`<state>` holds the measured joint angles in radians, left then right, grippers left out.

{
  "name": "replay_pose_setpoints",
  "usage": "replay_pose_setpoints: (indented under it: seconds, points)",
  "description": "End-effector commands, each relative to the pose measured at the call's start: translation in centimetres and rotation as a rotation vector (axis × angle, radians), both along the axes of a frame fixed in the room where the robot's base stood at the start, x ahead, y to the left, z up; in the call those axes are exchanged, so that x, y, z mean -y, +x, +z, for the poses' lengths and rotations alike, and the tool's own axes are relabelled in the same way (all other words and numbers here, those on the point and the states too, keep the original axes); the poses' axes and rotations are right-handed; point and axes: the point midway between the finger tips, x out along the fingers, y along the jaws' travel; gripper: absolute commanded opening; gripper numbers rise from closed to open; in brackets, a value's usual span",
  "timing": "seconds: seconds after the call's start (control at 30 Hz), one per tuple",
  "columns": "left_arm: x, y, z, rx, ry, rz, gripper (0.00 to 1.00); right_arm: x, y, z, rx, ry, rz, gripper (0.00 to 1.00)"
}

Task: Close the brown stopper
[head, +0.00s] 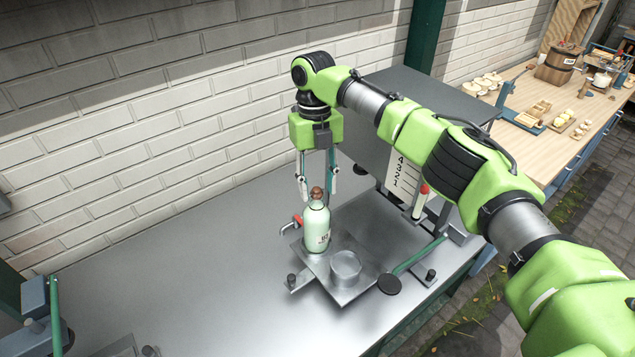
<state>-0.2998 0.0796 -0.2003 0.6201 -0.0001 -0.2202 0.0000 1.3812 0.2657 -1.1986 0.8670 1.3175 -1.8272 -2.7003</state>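A brown stopper (317,193) with a rounded top sits at the mouth of a pale green bottle (316,229). The bottle stands upright on a small metal plate on the grey worktop. I cannot tell from this view how far the stopper is pressed in. My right gripper (318,184) points straight down over the bottle. Its two fingers are spread, one on each side of the stopper in the picture, with a visible gap between them and it. My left gripper does not show.
A clear glass cup (345,265) stands on the metal plate (345,293) right of the bottle. A red-tipped part (297,220) sits close left of the bottle. A large grey box (410,115) stands behind. The worktop at left (170,270) is mostly clear.

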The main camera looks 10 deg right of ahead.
Motion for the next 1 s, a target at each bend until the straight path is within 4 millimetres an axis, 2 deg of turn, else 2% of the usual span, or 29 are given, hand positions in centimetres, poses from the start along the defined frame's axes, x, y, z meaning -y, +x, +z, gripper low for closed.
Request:
replay_pose_setpoints:
  seconds: [0.3, 0.43, 0.8, 1.0]
  points:
    - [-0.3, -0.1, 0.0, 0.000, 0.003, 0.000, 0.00, 0.0, 0.1, 0.4, 0.005, 0.002, 0.000, 0.37]
    - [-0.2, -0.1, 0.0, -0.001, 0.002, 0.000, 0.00, 0.0, 0.4, 1.5, 0.007, 0.003, -0.002, 0.37]
    - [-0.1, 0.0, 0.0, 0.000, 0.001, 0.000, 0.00, 0.0, 1.7, 9.1, 0.005, 0.003, -0.002, 0.37]
    - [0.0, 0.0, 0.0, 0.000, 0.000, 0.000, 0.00, 0.1, 2.1, 11.3, 0.003, 0.001, -0.001, 0.37]
